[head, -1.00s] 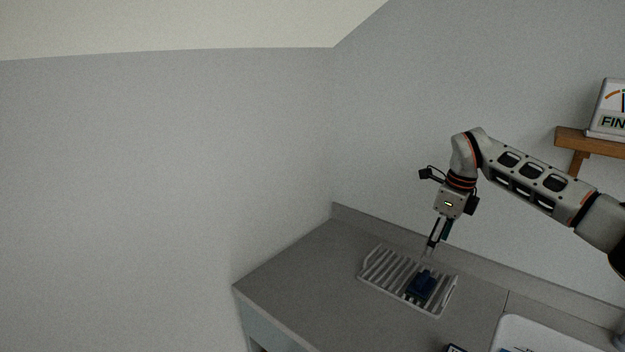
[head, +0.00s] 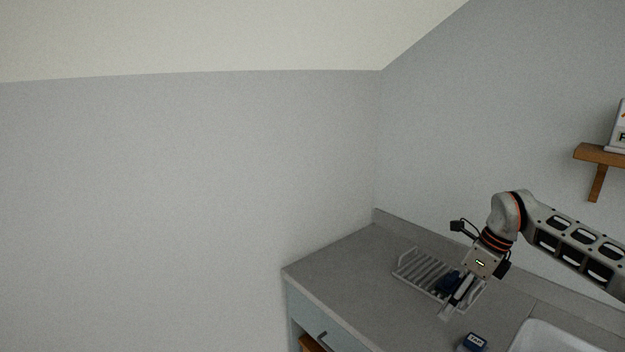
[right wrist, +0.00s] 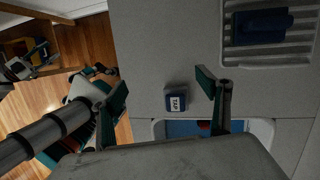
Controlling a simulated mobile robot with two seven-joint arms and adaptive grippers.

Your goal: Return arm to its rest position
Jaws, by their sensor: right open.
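My right arm comes in from the right in the head view. Its right gripper (head: 452,305) hangs over the grey desk, pointing down near the front right of a slatted rack. In the right wrist view the right gripper (right wrist: 165,92) has its two fingers spread wide with nothing held between them. A small dark blue block with a white label (right wrist: 176,98) shows on the desk between the fingers in that view, apart from them.
The slatted rack (head: 408,272) holds a dark blue item (right wrist: 262,26). The labelled block also shows in the head view (head: 472,342). A wooden shelf (head: 600,155) is on the wall. The desk's left part is clear.

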